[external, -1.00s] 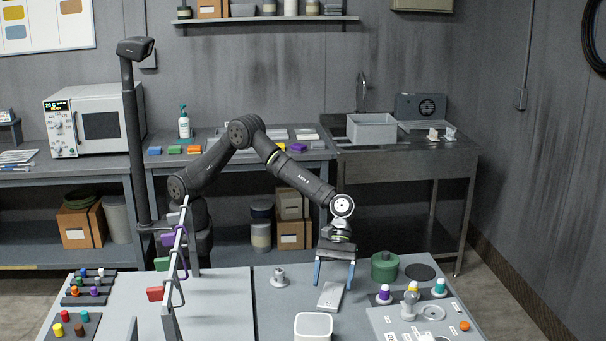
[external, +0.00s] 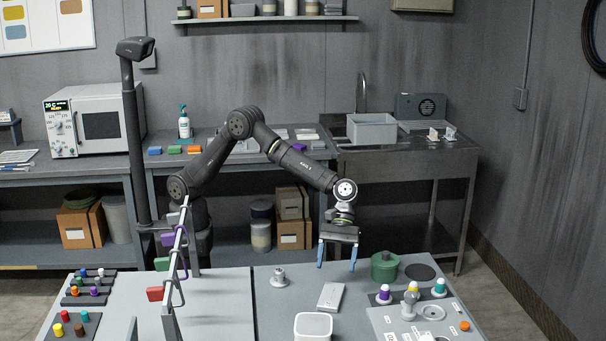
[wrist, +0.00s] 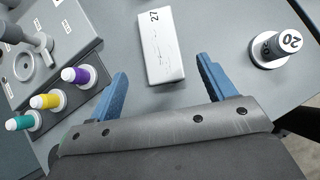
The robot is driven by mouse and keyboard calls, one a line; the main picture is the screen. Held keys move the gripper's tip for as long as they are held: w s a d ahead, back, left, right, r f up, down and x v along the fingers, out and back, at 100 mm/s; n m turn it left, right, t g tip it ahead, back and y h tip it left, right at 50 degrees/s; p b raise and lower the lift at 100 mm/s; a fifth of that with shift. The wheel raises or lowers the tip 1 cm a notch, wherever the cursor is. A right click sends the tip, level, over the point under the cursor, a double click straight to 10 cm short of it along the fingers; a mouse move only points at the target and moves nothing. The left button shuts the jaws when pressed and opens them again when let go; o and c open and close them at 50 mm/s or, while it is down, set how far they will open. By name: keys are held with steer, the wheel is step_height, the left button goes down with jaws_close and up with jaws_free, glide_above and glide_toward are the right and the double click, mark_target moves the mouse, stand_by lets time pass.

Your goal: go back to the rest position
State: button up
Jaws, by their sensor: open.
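My gripper (external: 337,257) is open and empty, with its two blue fingers pointing down above the back part of the work table. In the wrist view my gripper (wrist: 165,88) shows its fingers wide apart with nothing between them. A pale grey block (external: 330,297) lies on the table below and in front of the fingers, apart from them. The wrist view shows this block (wrist: 161,48) marked "27" just beyond the fingertips.
A green lidded pot (external: 384,267) stands right of my gripper. A white box (external: 313,326) sits in front. A rack (external: 177,262) stands further left.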

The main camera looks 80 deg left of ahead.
steer(key=x, duration=0.7)
steer(key=shift+f, duration=0.15)
steer(key=shift+d+r, duration=0.2)
steer(key=shift+r, duration=0.05)
step_height(320, 180, up, 4)
steer(key=shift+f, duration=0.2)
steer(key=s+d+r, duration=0.2)
steer(key=s+r, duration=0.5)
steer(key=s, duration=0.5)
steer(key=n+t, duration=0.2)
steer(key=n, duration=0.1)
glide_toward(331, 293)
step_height(331, 293, up, 5)
steer(key=w+a, duration=0.1)
steer(key=w, duration=0.2)
steer(key=w+a+n+t, duration=0.2)
steer(key=w+a+n, duration=0.1)
steer(key=w+a, duration=0.75)
steer(key=w+a+n+t, duration=0.1)
steer(key=w+a+n, duration=0.1)
steer(key=w+a, duration=0.3)
steer(key=w+a+n+t+y, duration=0.1)
steer(key=w+a, duration=0.4)
steer(key=a, duration=0.9)
steer(key=w+a+n+t, duration=0.1)
steer(key=w+a, duration=0.4)
steer(key=a, duration=0.5)
steer(key=shift+a+n+t, duration=0.25)
steer(key=shift+n+t, duration=0.15)
steer(key=shift+n, duration=0.4)
